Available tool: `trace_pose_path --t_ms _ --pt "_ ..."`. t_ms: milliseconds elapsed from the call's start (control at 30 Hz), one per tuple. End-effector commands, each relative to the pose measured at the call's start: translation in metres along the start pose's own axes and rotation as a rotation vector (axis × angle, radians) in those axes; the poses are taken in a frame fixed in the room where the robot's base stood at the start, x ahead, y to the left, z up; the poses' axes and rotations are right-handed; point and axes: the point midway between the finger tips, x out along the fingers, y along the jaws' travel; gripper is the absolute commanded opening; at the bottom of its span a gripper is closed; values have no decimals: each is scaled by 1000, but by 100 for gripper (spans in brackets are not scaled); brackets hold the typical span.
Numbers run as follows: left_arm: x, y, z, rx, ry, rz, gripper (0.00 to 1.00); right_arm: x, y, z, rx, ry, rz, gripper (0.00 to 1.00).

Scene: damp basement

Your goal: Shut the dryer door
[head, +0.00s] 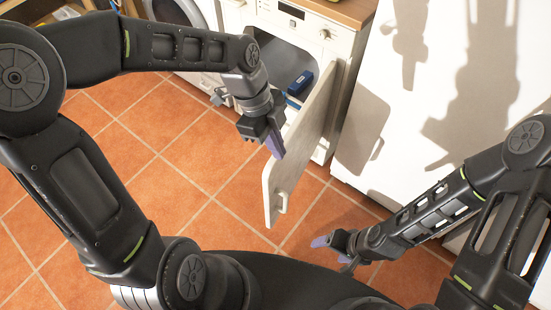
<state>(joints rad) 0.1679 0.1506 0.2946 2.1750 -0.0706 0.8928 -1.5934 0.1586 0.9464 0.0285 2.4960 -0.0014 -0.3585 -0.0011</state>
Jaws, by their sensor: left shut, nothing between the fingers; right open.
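The dryer (318,40) is the pale front-opening machine at the top middle, with a small dark display. Its door (305,135) stands wide open, swung out toward me from the right side of the opening. My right gripper (333,248) is open and empty, low and to the right of the door's free end.
A blue box (300,83) shows inside the dryer opening. A white washing machine (185,12) with a round door stands to the left. A tall white cabinet or fridge (400,110) stands close on the right. The tiled floor (180,150) left of the door is clear.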

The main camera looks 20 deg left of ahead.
Motion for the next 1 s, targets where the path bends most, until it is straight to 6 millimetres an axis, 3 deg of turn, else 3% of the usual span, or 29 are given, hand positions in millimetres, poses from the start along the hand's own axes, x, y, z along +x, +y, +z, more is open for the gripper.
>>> trace_pose_path --t_ms 267,667,800,1000 --pt "25 1 0 2 1 5 0 2 1 0 0 1 0 74" --pt "103 1 -1 1 2 5 0 11 4 0 -1 1 0 74" --pt "91 0 22 -6 0 -2 0 4 2 -1 0 1 0 74" --pt "86 0 36 -2 0 1 0 3 1 0 0 1 0 74"
